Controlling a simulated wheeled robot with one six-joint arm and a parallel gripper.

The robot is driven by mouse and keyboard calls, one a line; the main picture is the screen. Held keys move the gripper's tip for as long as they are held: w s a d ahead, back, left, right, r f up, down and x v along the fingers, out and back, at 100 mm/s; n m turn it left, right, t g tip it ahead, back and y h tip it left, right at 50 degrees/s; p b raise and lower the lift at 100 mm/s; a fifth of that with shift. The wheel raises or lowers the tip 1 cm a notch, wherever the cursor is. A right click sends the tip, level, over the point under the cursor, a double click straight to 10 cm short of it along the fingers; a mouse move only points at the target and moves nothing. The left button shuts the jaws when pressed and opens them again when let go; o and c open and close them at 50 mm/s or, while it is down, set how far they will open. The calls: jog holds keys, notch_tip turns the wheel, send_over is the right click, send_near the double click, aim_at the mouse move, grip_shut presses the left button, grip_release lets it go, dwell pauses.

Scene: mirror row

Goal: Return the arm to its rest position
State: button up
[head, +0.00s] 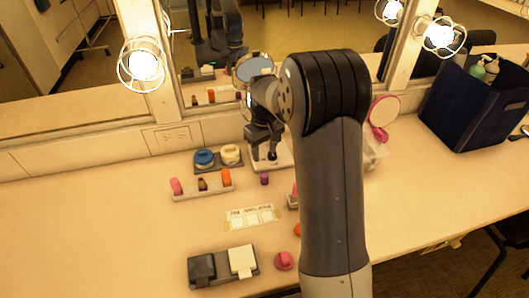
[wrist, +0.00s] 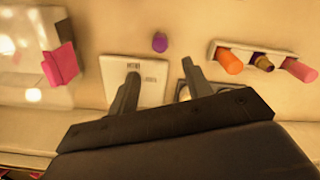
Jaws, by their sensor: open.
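My arm rises through the middle of the head view and bends down toward the back of the counter. My gripper (head: 265,148) is over a small white stand or plate near the wall below the mirror; its tips are partly hidden there. In the wrist view my gripper (wrist: 160,78) has its two dark fingers apart, with nothing between them. One finger overlaps the labelled white plate (wrist: 152,88). A small purple cap (wrist: 159,42) stands just beyond the fingertips, apart from them; it also shows in the head view (head: 264,179).
A white rack (head: 205,190) holds pink, dark and orange items, left of the gripper. Blue and cream jars (head: 204,158) stand behind it. A pink hand mirror (head: 383,112) and a navy bin (head: 475,105) are at right. Lit bulbs (head: 143,65) flank the mirror.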

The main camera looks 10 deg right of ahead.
aim_at(264, 174)
jog(key=shift+f, duration=0.1)
notch_tip(264, 174, down, 13)
jog(key=shift+r, duration=0.15)
notch_tip(264, 174, up, 3)
jog(key=shift+f, duration=0.1)
jog(key=shift+r, duration=0.8)
